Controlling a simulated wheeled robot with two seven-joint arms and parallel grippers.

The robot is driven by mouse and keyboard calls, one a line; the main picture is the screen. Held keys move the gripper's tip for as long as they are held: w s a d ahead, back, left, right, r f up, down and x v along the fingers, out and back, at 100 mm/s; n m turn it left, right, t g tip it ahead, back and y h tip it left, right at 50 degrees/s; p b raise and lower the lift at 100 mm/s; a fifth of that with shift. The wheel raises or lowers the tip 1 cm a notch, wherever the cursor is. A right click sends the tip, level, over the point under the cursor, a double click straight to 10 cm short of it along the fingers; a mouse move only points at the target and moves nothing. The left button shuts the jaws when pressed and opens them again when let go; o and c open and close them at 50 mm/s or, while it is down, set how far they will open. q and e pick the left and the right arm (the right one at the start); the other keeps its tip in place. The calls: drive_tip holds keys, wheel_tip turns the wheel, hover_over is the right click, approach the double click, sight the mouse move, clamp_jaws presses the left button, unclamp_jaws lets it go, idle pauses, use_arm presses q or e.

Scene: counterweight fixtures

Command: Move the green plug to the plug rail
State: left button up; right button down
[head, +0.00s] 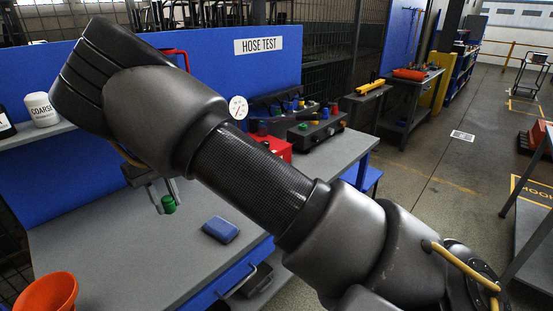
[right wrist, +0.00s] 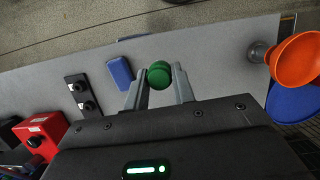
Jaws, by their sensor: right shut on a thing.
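My right gripper (head: 163,197) is shut on the green plug (head: 169,204) and holds it over the grey bench. In the right wrist view the green plug (right wrist: 159,75) sits between the fingertips of the gripper (right wrist: 159,84). A dark rail (head: 318,131) with several coloured plugs stands on the bench, right of my forearm; it looks like the plug rail. My right arm crosses the view and hides part of the bench. My left gripper is not in view.
A blue block (head: 221,229) lies on the bench (head: 120,245) near the plug. An orange funnel (head: 47,293) is at front left. A red box (head: 272,147) stands beside the dark rail. A black plate with two fittings (right wrist: 83,95) shows in the wrist view.

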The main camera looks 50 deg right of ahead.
drive_tip(key=shift+s+d, duration=0.15)
drive_tip(key=shift+d, duration=0.1)
drive_tip(key=shift+w+d+f+m, duration=0.1)
drive_tip(key=shift+w+d+m, duration=0.2)
drive_tip(key=shift+m, duration=0.3)
drive_tip(key=w+d+f+n+t, duration=0.1)
drive_tip(key=w+d+f+n, duration=0.2)
drive_tip(key=d+n, duration=0.6)
drive_tip(key=w+d+f+n+t+h, duration=0.1)
drive_tip(key=w+d+f+n+t, duration=0.1)
drive_tip(key=d+n, duration=0.7)
drive_tip(key=w+d+f+n+t+h, duration=0.1)
drive_tip(key=w+d+f+n, duration=0.4)
drive_tip(key=d+n, duration=0.4)
drive_tip(key=shift+w+d+n+t+p, duration=0.35)
drive_tip(key=shift+w+d, duration=0.3)
drive_tip(key=shift+d, duration=0.5)
